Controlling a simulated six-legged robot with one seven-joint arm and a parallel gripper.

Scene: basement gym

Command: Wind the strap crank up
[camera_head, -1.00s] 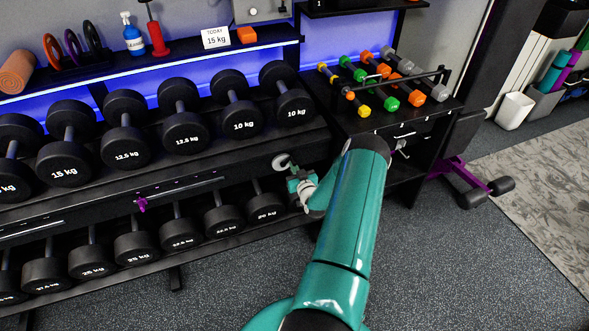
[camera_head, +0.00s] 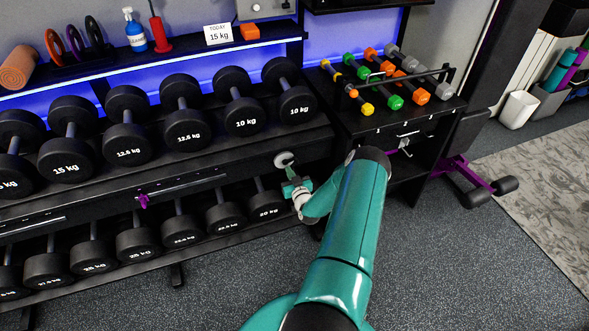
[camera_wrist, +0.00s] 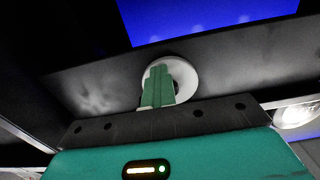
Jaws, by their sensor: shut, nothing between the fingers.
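A pale round disc (camera_head: 284,159), which looks like the strap crank, is on the dark rail at the right end of the dumbbell rack. It also shows in the wrist view (camera_wrist: 185,74), facing me. My gripper (camera_head: 290,177) is just below and in front of the disc. In the wrist view its green fingers (camera_wrist: 158,84) are together and empty, covering the disc's lower left part. I cannot tell whether they touch it. Any crank handle is hidden or too small to make out.
Dumbbells fill the upper rack (camera_head: 185,128) and the lower row (camera_head: 182,232), close to my gripper. A stand with coloured small dumbbells (camera_head: 390,95) is to the right. A purple knob (camera_head: 143,201) sits on the rail to the left. The floor in front is clear.

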